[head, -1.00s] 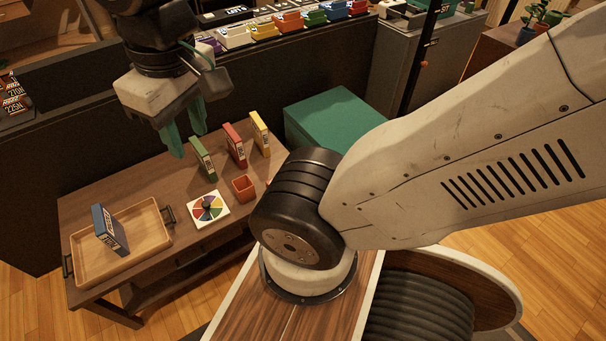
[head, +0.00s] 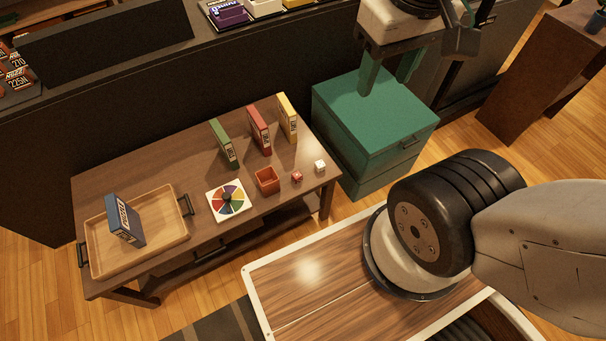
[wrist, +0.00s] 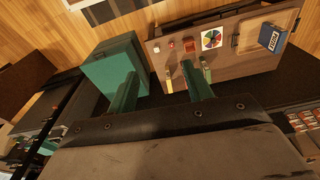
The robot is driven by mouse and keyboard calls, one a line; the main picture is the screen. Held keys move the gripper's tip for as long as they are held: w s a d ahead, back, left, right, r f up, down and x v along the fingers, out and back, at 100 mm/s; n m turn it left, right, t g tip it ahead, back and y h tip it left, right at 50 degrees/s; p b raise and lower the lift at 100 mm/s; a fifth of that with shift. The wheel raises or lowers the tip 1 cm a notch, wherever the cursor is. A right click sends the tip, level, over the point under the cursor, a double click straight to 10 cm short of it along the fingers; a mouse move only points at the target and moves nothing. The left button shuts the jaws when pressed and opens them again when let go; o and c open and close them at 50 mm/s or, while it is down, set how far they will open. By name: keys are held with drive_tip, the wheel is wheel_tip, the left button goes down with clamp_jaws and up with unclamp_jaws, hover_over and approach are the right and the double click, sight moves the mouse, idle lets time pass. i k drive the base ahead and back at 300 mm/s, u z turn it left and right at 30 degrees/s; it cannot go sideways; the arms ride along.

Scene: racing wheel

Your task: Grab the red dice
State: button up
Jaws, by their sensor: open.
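The red dice (head: 297,176) is a small cube on the wooden table, between the orange-red cup (head: 267,179) and a white dice (head: 320,166). In the wrist view the red dice (wrist: 172,45) is a tiny spot near the table's left end. My gripper (head: 392,85) hangs above the green cabinet, up and to the right of the dice and apart from it. Its two green fingers are spread and empty, also in the wrist view (wrist: 160,88).
Green, red (head: 260,130) and yellow boxes stand upright behind the cup. A colour-wheel board (head: 230,200) and a tray (head: 168,250) with a blue box lie to the left. The green cabinet (head: 375,112) stands right of the table.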

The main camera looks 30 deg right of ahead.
sight(297, 177)
drive_tip(key=z, duration=2.1)
drive_tip(key=k, duration=0.75)
drive_tip(key=u, duration=1.1)
